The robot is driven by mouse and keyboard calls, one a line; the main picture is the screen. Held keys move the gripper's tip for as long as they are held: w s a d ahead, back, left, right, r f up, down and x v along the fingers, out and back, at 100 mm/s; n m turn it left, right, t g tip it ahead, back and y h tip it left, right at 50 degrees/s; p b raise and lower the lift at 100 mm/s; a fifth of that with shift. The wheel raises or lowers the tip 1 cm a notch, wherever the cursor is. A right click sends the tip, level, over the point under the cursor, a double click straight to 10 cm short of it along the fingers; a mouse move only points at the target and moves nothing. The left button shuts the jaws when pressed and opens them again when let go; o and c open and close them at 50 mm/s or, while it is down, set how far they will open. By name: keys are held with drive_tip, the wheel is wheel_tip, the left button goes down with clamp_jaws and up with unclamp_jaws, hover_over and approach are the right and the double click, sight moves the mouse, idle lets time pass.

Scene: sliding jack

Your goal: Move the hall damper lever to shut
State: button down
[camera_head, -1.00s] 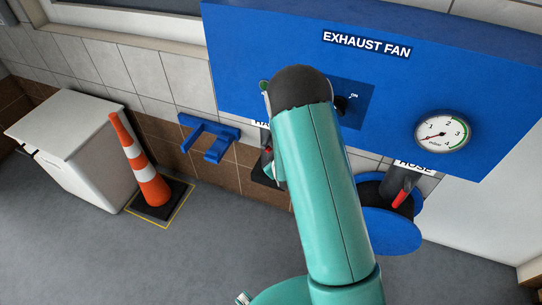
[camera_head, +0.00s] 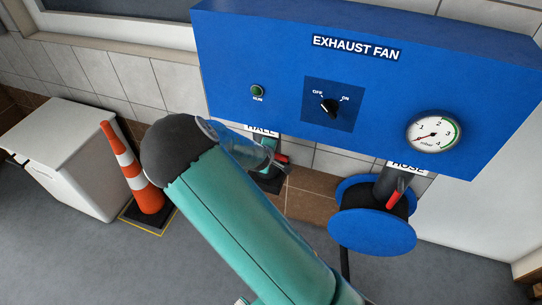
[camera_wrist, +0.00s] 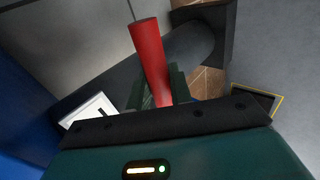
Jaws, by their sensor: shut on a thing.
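The hall damper lever has a red handle (camera_wrist: 149,55), which stands between my gripper's fingers in the wrist view and crosses in front of a dark grey duct (camera_wrist: 95,80). My gripper (camera_wrist: 160,95) is shut on this handle. In the head view the lever's red end (camera_head: 282,158) shows just below the partly covered HALL label (camera_head: 262,130), at my gripper (camera_head: 276,164). My forearm hides part of the hall duct. A white label plate (camera_wrist: 90,112) is beside the duct in the wrist view, with its marking mostly hidden.
The blue EXHAUST FAN panel (camera_head: 400,80) overhangs the ducts, with a knob (camera_head: 330,108) and a gauge (camera_head: 434,133). The HOSE duct's red lever (camera_head: 396,194) and a blue reel (camera_head: 372,232) stand right. A traffic cone (camera_head: 132,170) and white cabinet (camera_head: 65,150) are left.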

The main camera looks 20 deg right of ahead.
drive_tip(key=shift+d+r, duration=0.1)
drive_tip(key=shift+r, duration=0.05)
idle(0.5)
drive_tip(key=c, duration=1.6)
unclamp_jaws()
drive_tip(key=shift+s+a+r, duration=0.25)
drive_tip(key=shift+a+r, duration=0.05)
drive_tip(key=v, duration=1.3)
drive_tip(key=shift+w+a, duration=0.1)
drive_tip(key=shift+w, duration=0.05)
